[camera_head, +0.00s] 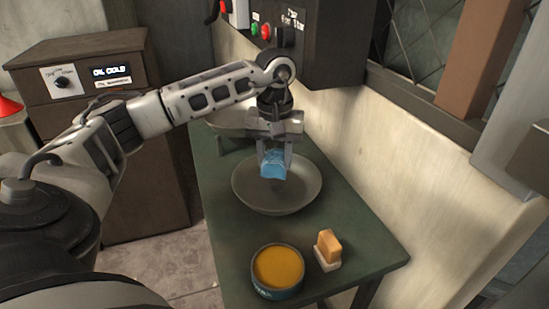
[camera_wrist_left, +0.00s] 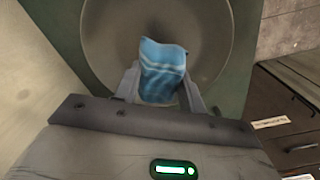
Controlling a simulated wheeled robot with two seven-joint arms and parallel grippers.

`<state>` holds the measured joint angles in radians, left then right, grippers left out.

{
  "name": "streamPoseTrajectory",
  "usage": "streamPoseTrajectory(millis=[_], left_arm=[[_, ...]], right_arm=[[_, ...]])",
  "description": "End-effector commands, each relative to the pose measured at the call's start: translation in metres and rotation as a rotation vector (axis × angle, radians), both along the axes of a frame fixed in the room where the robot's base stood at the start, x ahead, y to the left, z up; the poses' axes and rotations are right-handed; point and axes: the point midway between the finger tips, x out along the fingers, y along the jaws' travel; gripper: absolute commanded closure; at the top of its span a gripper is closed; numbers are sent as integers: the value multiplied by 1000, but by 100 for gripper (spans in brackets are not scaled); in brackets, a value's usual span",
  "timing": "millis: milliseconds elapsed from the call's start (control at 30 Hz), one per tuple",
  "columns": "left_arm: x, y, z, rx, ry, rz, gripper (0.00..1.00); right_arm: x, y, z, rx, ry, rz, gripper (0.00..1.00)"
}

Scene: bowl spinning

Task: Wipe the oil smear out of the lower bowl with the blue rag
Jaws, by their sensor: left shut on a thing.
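My left gripper (camera_head: 274,160) points down over the lower bowl and is shut on the blue rag (camera_head: 273,166). The lower bowl (camera_head: 297,200) is a wide grey bowl on the green table. In the left wrist view the rag (camera_wrist_left: 163,70) sticks out between the fingers of the gripper (camera_wrist_left: 160,90), over the bowl (camera_wrist_left: 105,30). I cannot tell whether the rag touches the bowl's inner surface. No oil smear can be made out; the rag and gripper hide part of the bowl. My right gripper is not in view.
A second pale bowl (camera_head: 232,122) is behind my left arm. A tin of orange-yellow stuff (camera_head: 278,268) and a small tan-and-white block (camera_head: 328,248) stand at the front of the green table (camera_head: 228,238). A dark control box (camera_head: 310,45) hangs on the wall behind.

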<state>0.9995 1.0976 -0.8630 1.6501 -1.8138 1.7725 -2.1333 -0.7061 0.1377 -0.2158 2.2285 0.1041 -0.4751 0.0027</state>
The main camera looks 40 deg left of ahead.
Motion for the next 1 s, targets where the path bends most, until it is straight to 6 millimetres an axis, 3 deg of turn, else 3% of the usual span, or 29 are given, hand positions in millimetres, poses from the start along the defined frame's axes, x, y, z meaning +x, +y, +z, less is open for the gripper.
streamPoseTrajectory(millis=[33, 433, 733, 1000], left_arm=[[0, 0, 7, 0, -1, 0, 78], [0, 0, 10, -1, -3, 0, 78], [1, -1, 37, -2, -4, -1, 78], [0, 0, 37, -2, -2, -1, 78]], right_arm=[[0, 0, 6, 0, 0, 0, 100], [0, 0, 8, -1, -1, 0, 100], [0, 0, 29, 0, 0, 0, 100], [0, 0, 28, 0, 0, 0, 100]])
